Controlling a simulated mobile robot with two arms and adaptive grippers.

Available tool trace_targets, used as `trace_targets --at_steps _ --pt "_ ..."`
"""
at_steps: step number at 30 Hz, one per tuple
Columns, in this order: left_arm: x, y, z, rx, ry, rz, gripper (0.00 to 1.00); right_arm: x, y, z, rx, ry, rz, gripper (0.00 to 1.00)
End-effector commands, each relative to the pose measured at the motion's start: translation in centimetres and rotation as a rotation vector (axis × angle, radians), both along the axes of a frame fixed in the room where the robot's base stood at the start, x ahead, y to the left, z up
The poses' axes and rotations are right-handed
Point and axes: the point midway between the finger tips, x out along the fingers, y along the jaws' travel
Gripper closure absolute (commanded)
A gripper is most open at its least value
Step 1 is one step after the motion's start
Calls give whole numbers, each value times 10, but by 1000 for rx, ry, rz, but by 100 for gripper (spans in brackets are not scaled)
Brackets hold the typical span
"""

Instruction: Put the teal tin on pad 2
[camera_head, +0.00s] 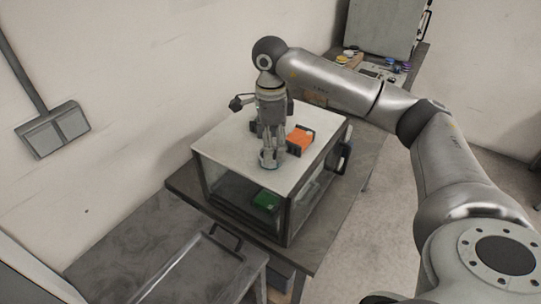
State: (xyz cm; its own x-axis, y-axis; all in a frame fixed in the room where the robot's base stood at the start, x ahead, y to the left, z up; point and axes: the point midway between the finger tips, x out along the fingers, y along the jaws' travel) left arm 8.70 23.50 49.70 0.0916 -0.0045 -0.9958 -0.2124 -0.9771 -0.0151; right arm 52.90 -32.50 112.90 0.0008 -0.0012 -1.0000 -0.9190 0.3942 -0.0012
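My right gripper (268,160) points straight down over the pale top of a glass-sided box, its fingertips low at that surface. A small bluish round thing (268,164) shows right at the fingertips. It may be the teal tin, but it is too small and covered to be sure. I cannot tell whether the fingers are closed on it. No pad number is readable, so I cannot pick out pad 2. My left gripper is not in view.
An orange block (300,139) lies on the box top (225,146), just right of my gripper. A green thing (266,200) sits inside the box. Several small coloured things, including a blue one (406,66), stand on the far counter. A dark tray (190,270) lies front left.

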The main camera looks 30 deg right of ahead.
Motion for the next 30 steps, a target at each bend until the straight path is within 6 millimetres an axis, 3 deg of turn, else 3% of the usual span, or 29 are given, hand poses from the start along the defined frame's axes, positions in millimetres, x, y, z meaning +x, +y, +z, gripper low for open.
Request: trace_targets --at_steps 3,7,16,27,30 --pt "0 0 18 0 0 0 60 -1 0 -13 -1 6 0 26" --pt "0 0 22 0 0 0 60 -1 0 -31 0 5 0 26" --pt "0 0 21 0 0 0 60 0 0 -38 1 0 0 26" --pt "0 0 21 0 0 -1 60 0 0 -38 1 1 0 73" --pt "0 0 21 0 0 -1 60 0 0 -37 1 0 0 80"
